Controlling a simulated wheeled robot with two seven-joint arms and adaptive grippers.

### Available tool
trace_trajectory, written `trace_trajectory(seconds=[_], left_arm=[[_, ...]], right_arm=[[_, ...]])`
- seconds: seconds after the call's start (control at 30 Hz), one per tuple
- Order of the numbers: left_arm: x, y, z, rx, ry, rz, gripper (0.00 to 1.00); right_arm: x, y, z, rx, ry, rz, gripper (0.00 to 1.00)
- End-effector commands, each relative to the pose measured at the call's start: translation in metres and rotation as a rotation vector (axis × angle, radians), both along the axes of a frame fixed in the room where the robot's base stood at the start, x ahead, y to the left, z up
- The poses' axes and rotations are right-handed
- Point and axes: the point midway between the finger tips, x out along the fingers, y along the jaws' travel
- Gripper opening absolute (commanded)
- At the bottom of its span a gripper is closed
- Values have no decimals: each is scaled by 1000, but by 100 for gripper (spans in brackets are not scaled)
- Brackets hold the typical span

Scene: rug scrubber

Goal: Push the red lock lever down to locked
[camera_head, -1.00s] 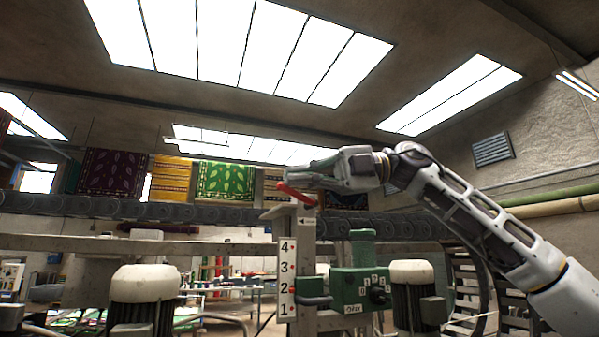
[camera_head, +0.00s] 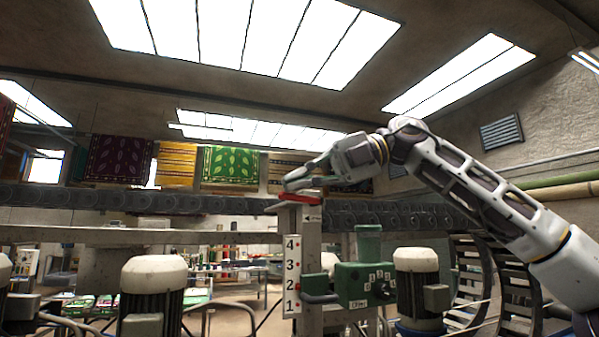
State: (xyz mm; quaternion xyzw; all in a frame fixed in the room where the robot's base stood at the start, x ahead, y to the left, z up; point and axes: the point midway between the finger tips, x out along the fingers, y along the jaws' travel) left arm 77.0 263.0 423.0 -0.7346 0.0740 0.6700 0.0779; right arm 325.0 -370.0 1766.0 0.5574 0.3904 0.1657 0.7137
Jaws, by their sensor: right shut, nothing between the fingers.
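The red lock lever (camera_head: 300,198) is at the top of a grey post (camera_head: 309,245) near the middle of the head view. It lies close to level. My right gripper (camera_head: 292,184) comes in from the right and is shut with nothing held. Its fingertips are right above the lever, at or very near its upper side; I cannot tell whether they touch. A white scale (camera_head: 291,277) with numbers 1 to 4 runs down the post below. My left gripper is not in view.
A green box with dials (camera_head: 364,284) is fixed to the post's right. Pale-capped motors stand at left (camera_head: 153,290) and right (camera_head: 416,283). A dark roller beam (camera_head: 130,200) crosses behind. Patterned rugs (camera_head: 230,166) hang at the back.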

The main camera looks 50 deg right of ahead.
Motion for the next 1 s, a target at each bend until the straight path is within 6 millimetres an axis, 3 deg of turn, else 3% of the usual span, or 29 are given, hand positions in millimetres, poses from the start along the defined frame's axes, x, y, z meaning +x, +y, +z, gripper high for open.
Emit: trace_trajectory(seconds=[0.67, 1.0], left_arm=[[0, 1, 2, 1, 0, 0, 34], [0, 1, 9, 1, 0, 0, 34]], right_arm=[[0, 1, -1, -17, 11, 0, 0], [-1, -1, 9, -17, 9, 0, 0]])
